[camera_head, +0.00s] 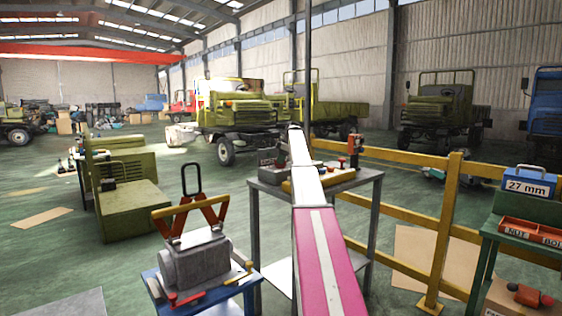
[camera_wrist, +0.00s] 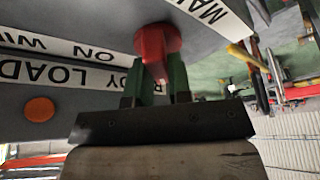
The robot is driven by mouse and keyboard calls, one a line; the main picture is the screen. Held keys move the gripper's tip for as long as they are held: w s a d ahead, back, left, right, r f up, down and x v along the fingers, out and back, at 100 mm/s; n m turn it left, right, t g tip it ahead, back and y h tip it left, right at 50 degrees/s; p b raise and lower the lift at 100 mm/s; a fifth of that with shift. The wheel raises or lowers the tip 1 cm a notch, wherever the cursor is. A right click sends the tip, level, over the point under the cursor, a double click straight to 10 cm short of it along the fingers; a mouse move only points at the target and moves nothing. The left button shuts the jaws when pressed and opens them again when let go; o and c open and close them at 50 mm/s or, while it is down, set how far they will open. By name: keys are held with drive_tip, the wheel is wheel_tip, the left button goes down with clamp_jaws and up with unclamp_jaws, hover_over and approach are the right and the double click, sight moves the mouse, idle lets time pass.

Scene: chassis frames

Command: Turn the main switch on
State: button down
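The red switch (camera_wrist: 158,45) is in the upper middle of the wrist view, which looks upside down. It sits on a grey panel (camera_wrist: 95,105) with white label strips; parts of "MAIN", "ON" and "READY LOAD" show. My gripper (camera_wrist: 160,75) has its two green fingers close together, one on each side of the switch's narrow red handle, and appears shut on it. The exact finger contact is partly hidden. In the head view my arm reaches over a grey metal table (camera_head: 262,184); it covers the gripper, and I cannot make out the switch there.
An orange round lamp (camera_wrist: 39,109) is on the panel. In the head view a grey motor-like block (camera_head: 195,265) stands on a blue stand at left. A yellow railing (camera_head: 445,230) and a green stand with a blue case (camera_head: 530,182) are at right. Trucks stand behind.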

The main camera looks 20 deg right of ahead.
drive_tip(key=shift+m, duration=0.4)
drive_tip(key=m+t+h, duration=0.1)
drive_tip(key=m, duration=0.2)
drive_tip(key=shift+s+m, duration=0.15)
drive_tip(key=shift+m, duration=0.25)
drive_tip(key=m, duration=0.2)
drive_tip(key=m+t+h, duration=0.1)
drive_tip(key=m, duration=0.1)
drive_tip(key=shift+a+t, duration=0.15)
drive_tip(key=shift+t, duration=0.15)
drive_tip(key=m+h, duration=0.2)
drive_tip(key=m, duration=0.3)
drive_tip(key=m+h, duration=0.1)
drive_tip(key=m, duration=0.3)
drive_tip(key=shift+h, duration=0.4)
drive_tip(key=shift+m, duration=0.3)
drive_tip(key=c, duration=1)
unclamp_jaws()
drive_tip(key=shift+a, duration=0.1)
drive_tip(key=shift+c, duration=0.2)
